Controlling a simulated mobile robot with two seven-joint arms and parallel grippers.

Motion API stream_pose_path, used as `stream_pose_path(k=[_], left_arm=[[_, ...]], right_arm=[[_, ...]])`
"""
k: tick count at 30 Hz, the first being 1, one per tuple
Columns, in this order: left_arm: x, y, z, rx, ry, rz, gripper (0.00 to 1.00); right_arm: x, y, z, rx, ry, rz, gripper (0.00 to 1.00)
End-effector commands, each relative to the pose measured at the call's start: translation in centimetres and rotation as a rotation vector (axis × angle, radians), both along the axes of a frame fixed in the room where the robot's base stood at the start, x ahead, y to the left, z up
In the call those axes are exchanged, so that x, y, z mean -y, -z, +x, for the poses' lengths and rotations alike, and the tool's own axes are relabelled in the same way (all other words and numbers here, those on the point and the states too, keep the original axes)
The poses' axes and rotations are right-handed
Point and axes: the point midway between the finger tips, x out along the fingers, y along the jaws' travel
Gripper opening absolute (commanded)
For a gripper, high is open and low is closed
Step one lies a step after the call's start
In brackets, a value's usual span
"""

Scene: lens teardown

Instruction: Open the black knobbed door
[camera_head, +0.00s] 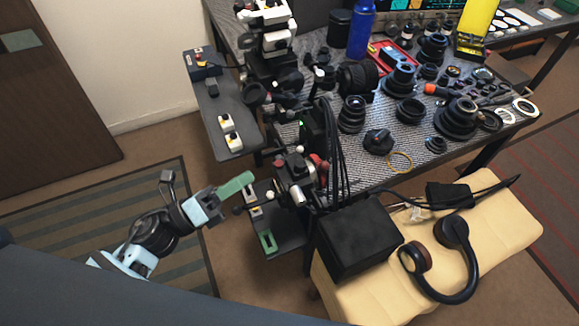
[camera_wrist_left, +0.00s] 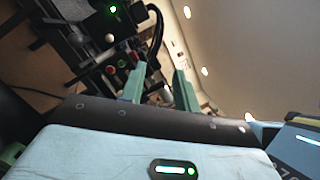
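My left gripper (camera_head: 246,181) reaches in from the left in the head view, beside a dark machine assembly (camera_head: 294,176) at the table's near edge. In the left wrist view its two green fingers (camera_wrist_left: 160,74) stand apart with nothing between them. The assembly, with small pale and red round knobs, shows beyond the fingers, towards the upper left (camera_wrist_left: 112,52). A black unit with a green light (camera_head: 311,128) stands behind it; it also shows in the wrist view (camera_wrist_left: 113,12). I cannot tell which part is the black knobbed door. My right gripper is out of view.
Lenses and parts crowd the table (camera_head: 385,178). A black box (camera_head: 356,240) and headphones (camera_head: 452,282) lie on a cream padded bench (camera_head: 500,230). A grey side shelf (camera_head: 216,108) juts out left of the table. The striped floor mat (camera_head: 95,215) around my left arm is clear.

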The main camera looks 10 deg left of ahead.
Motion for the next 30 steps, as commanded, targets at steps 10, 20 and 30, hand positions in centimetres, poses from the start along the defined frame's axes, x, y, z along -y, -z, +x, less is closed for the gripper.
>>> stream_pose_path(k=[10, 20, 30], left_arm=[[1.2, -0.7, 2.3, 0.607, 0.229, 0.538, 0.31], [1.2, -0.8, 2.6, 0.706, 0.267, 0.628, 0.31], [4.6, -1.1, 3.8, 0.706, 0.264, 0.622, 0.31]], right_arm=[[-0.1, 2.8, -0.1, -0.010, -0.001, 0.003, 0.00], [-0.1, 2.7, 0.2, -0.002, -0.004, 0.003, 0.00], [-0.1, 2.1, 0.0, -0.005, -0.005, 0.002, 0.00]])
